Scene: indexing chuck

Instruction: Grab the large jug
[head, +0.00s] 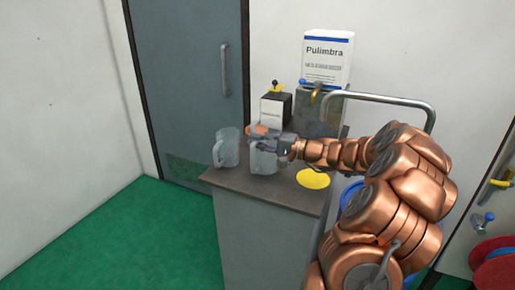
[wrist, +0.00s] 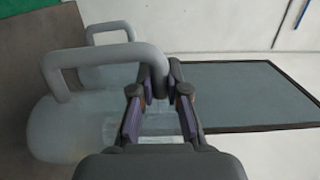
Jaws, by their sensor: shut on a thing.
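A clear, greyish jug (head: 263,160) stands upright on the counter (head: 232,180), and it looks like the larger of two. In the wrist view this jug (wrist: 62,135) is at the left, with its thick grey handle (wrist: 95,55) running over to my fingers. My gripper (head: 279,147) reaches it from the right, and in the wrist view my gripper (wrist: 158,88) is shut on the handle. The fingers hide part of the handle. A second clear jug (head: 226,147) stands to its left, apart from my gripper; its handle (wrist: 108,32) shows behind in the wrist view.
A yellow disc (head: 313,179) lies on the counter's right side. Behind the jugs are a small dark-topped dispenser (head: 275,107), a grey box (head: 318,115) and a white "Pulimbra" container (head: 327,58). A metal rail (head: 390,99) stands at right. A grey door (head: 190,70) is behind.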

